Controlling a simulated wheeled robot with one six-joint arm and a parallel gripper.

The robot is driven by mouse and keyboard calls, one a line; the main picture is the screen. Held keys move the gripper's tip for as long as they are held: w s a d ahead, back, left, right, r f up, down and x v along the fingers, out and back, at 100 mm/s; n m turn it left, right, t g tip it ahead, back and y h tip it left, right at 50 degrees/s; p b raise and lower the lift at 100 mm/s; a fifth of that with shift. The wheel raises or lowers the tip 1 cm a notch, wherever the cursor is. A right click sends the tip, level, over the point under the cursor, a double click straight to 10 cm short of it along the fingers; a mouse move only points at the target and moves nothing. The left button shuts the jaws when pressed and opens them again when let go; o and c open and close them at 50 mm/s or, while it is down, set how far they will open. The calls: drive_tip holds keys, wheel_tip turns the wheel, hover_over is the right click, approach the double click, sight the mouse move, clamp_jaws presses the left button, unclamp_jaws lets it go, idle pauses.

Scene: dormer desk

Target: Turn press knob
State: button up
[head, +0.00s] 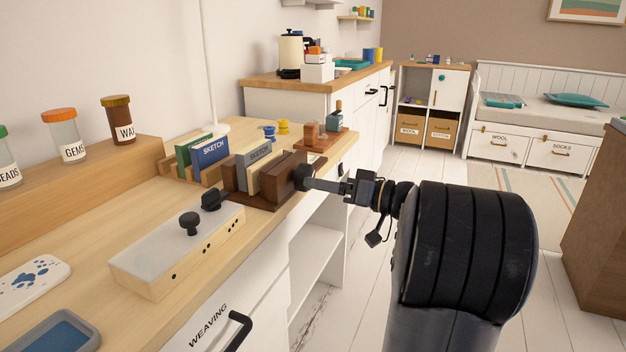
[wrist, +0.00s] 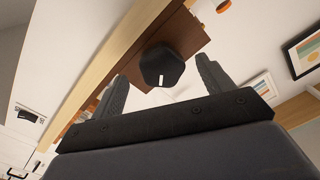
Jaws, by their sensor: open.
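The press (head: 268,182) is a dark wooden clamp with upright boards near the desk's front edge. Its black faceted press knob (head: 301,177) is on the end facing my arm. In the wrist view the knob (wrist: 161,66) carries a small white mark and lies between the two fingertips. My gripper (head: 313,184) is open, with one finger on each side of the knob in the wrist view (wrist: 160,74). I cannot tell whether either finger touches it. In the head view, the fingers partly cover the knob.
A pale box with two black knobs (head: 178,250) stands left of the press on the desk. Sketch books (head: 210,157) stand behind the press. The floor right of the desk is open.

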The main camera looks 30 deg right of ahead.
drive_tip(key=p+v, duration=0.1)
drive_tip(key=v, duration=0.6)
drive_tip(key=shift+s+d+p, duration=0.15)
drive_tip(key=shift+s+p, duration=0.05)
drive_tip(key=shift+p, duration=0.1)
drive_tip(key=b+x, duration=0.3)
drive_tip(key=x, duration=0.8)
drive_tip(key=shift+m, duration=0.3)
drive_tip(key=shift+s, duration=0.15)
